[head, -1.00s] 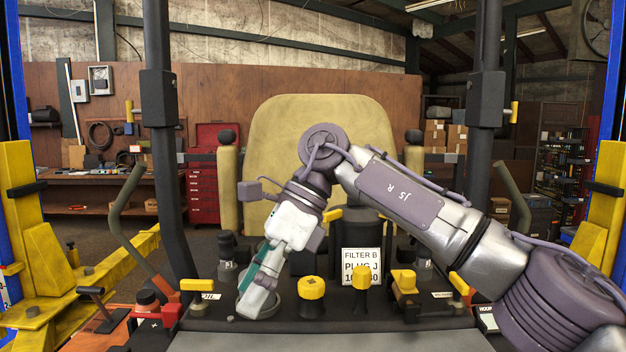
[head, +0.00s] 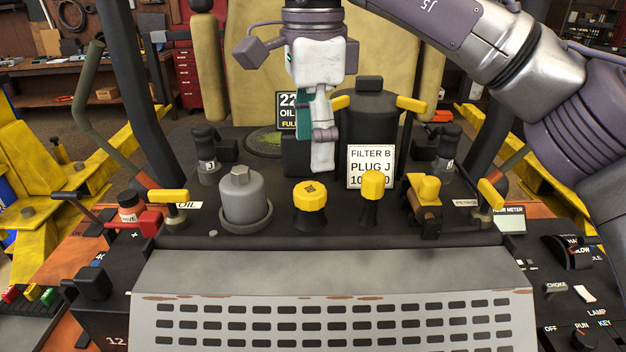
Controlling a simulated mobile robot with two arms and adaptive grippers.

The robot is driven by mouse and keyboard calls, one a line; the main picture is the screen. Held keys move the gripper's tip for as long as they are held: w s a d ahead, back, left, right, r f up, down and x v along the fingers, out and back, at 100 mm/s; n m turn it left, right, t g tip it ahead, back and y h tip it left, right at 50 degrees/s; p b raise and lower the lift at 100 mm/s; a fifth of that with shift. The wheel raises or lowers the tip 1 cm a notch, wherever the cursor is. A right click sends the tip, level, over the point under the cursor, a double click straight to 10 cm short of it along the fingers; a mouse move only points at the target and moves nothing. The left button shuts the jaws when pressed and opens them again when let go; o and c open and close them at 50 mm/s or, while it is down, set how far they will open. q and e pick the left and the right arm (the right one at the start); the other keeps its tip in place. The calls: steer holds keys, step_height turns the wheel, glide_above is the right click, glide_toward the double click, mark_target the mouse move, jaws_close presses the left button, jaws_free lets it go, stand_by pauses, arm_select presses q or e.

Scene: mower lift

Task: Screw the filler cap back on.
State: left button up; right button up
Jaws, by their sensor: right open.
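A yellow round lobed cap (head: 310,194), which looks like the filler cap, sits upright on a short black neck in the middle of the dark deck. I cannot tell how tightly it is seated. My right gripper (head: 322,162) points straight down just above and behind this cap, apart from it in the picture. It is open, with its fingers seen nearly edge-on, and I see nothing between them. My left gripper is not in view.
A grey filter with a hex top (head: 243,198) stands left of the cap. A yellow-topped plug (head: 373,186) and a yellow-handled valve (head: 424,194) stand to the right. A label card (head: 371,166) and a black cylinder (head: 368,112) are close behind. The grey hood (head: 330,270) in front is clear.

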mark_target(313, 188)
steer(key=f, duration=0.4)
steer(key=f+p, duration=0.1)
steer(key=f, duration=0.1)
steer(key=shift+w, duration=0.35)
steer(key=shift+s+f, duration=0.2)
steer(key=shift+f, duration=0.4)
steer(key=shift+w+f, duration=0.1)
steer(key=shift+c, duration=0.3)
